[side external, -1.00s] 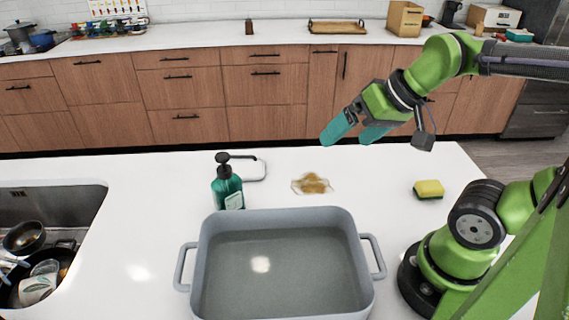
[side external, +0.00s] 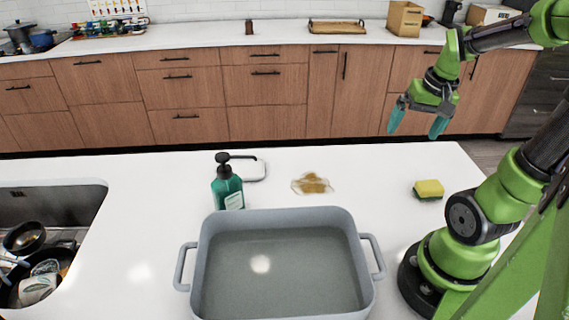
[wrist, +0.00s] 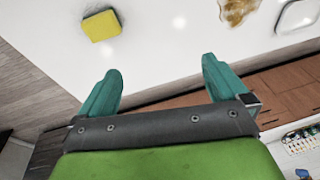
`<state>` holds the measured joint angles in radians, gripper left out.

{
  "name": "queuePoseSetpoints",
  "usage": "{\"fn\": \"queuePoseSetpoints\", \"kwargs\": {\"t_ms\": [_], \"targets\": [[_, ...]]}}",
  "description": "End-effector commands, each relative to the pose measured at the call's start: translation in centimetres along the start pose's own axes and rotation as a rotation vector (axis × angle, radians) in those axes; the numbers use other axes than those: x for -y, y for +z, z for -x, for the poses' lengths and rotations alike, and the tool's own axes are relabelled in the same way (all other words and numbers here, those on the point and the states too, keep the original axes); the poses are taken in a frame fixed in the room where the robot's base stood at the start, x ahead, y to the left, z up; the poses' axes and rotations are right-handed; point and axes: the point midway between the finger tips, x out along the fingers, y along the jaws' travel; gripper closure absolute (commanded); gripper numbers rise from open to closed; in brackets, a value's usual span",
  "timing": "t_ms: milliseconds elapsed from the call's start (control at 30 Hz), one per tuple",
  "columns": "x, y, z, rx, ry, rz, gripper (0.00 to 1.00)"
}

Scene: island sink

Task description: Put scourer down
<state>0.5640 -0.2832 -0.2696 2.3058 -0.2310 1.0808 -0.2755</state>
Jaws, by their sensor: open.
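The scourer (side external: 428,189) is a yellow sponge with a dark green underside. It lies flat on the white island counter, near its right end. It also shows in the wrist view (wrist: 101,25), at the upper left. My gripper (side external: 418,130) is open and empty, with its two teal fingers spread apart. It is raised above and behind the scourer, near the counter's far edge, and does not touch it. In the wrist view the fingertips (wrist: 160,66) point toward the counter, with the scourer beyond the left finger.
A brown spill (side external: 312,184) lies left of the scourer. A green soap bottle (side external: 228,185) stands in front of a small white dish (side external: 255,170). A grey two-handled basin (side external: 205,255) of water sits in front. A sink (side external: 85,205) with dishes is at the left. Counter around the scourer is clear.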

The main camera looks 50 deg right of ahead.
Motion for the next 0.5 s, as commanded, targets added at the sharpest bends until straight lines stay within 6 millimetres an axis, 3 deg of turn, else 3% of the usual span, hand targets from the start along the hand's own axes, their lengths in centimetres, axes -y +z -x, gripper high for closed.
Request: {"fn": "queuePoseSetpoints", "kwargs": {"t_ms": [33,100,167,333,500], "targets": [[-3.4,-0.3,-0.5,0.050,0.048,-0.039,0.00],[-7.0,-0.2,-0.6,0.111,0.096,-0.046,0.00],[-8.9,0.0,-0.5,0.155,0.122,-0.019,0.00],[-9.3,0.3,-0.2,0.191,0.128,0.085,0.00],[-9.6,0.9,-2.9,0.195,0.124,0.093,0.00]]}}
